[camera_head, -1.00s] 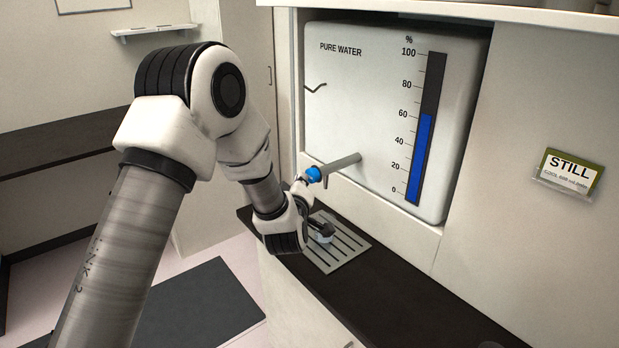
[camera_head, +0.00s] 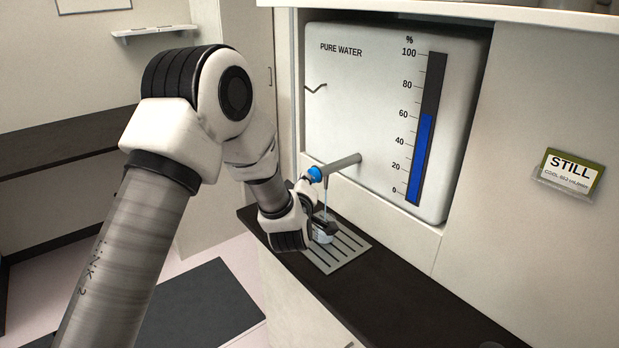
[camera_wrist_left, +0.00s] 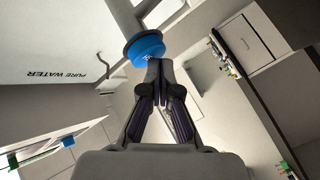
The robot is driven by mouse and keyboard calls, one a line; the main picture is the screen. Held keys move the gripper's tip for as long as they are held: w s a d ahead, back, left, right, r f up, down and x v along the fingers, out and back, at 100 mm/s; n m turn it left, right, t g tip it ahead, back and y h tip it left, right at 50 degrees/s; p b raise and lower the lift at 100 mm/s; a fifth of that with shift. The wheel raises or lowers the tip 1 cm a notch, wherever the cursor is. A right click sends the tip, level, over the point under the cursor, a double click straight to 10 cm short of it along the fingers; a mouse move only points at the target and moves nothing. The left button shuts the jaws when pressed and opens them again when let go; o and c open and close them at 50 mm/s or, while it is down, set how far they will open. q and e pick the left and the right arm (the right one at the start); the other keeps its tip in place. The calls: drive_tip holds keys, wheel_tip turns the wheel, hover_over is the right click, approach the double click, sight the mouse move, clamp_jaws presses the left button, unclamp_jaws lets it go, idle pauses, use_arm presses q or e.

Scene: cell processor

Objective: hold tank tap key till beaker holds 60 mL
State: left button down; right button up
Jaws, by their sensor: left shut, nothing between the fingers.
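The tank tap's blue key (camera_head: 315,174) sits on the grey spout (camera_head: 342,166) of the pure water tank. My left gripper (camera_head: 307,186) points up at the key, shut and empty. In the left wrist view, its closed fingertips (camera_wrist_left: 158,68) meet the blue key (camera_wrist_left: 144,48), apparently touching its lower edge. A thin stream of water (camera_head: 325,200) falls from the spout. The beaker (camera_head: 323,238) stands on the slotted drain grate (camera_head: 350,258) beneath, partly hidden by my gripper; its level cannot be read. My right gripper is not in view.
The tank gauge (camera_head: 420,150) shows blue to about 60%. A sign reading STILL (camera_head: 569,170) is on the right panel. The dark counter (camera_head: 410,300) is clear to the right of the grate. A dark mat (camera_head: 205,305) lies on the floor.

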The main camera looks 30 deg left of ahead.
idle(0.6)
use_arm(q)
drive_tip(key=shift+s+a, duration=0.35)
drive_tip(key=shift+s, duration=0.45)
drive_tip(key=s, duration=0.1)
drive_tip(key=s+a, duration=0.1)
drive_tip(key=s, duration=0.1)
drive_tip(key=s+a+b, duration=0.1)
drive_tip(key=shift+s, duration=0.35)
drive_tip(key=shift+f, duration=0.1)
idle(1.5)
